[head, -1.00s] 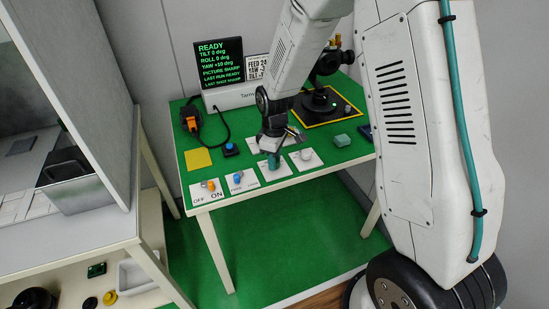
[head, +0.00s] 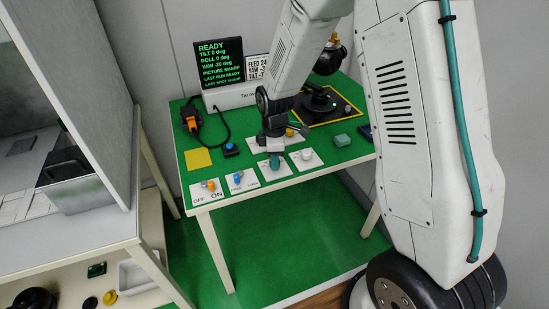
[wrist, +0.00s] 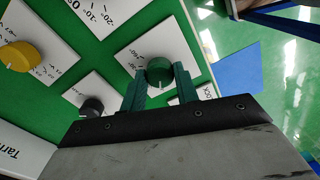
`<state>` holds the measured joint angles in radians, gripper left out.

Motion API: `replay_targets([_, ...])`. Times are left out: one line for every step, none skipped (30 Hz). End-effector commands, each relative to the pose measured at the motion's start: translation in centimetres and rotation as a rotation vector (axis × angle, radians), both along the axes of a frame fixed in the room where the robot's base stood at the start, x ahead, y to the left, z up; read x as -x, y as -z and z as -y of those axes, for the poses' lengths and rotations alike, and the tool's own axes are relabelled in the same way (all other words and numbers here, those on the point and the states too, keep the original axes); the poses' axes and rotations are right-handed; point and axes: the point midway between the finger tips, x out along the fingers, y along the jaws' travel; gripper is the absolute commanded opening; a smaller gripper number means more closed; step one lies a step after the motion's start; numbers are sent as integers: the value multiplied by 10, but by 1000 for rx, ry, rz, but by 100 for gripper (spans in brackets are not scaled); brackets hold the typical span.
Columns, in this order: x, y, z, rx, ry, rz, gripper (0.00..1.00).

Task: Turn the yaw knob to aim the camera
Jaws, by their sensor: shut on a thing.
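My gripper (wrist: 160,78) is shut on the dark green knob (wrist: 159,70), with one teal finger on each side of it. The knob stands on a white plate with scale marks. In the head view my gripper (head: 274,160) is over the front of the green table and hides most of the knob. The screen (head: 219,65) reads READY, tilt 0, roll 0, yaw -20 deg, picture sharp. The gimbal camera (head: 328,62) stands behind my arm, partly hidden, above a dark round base (head: 320,103).
A card (head: 256,66) beside the screen reads FEED 24 and a yaw line, partly hidden by my arm. Nearby are an orange knob (head: 210,186), a blue knob (head: 238,177), a white knob (head: 306,154) and a yellow knob (wrist: 18,56). A grey-green block (head: 342,140) lies right.

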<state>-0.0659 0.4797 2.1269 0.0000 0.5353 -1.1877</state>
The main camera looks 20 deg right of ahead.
Motion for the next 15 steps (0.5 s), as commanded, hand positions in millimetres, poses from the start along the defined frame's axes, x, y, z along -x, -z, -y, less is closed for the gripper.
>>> replay_targets([-1,-1,0,0,0,3,8])
replay_targets([-1,-1,0,0,0,3,8])
replay_targets([-1,-1,0,0,0,3,8])
replay_targets([-1,-1,0,0,1,3,8])
replay_targets([-1,-1,0,0,1,3,8])
replay_targets([-1,-1,0,0,1,3,8])
replay_targets([-1,-1,0,0,1,3,36])
replay_targets([-1,-1,0,0,1,3,44])
replay_targets([-1,-1,0,0,1,3,52])
replay_targets([-1,-1,0,0,1,2,52])
replay_targets([-1,-1,0,0,1,2,52])
replay_targets([-1,-1,0,0,1,2,52])
replay_targets([-1,0,0,0,1,2,52])
replay_targets([-1,0,0,0,1,2,52])
replay_targets([-1,0,0,-1,1,1,52])
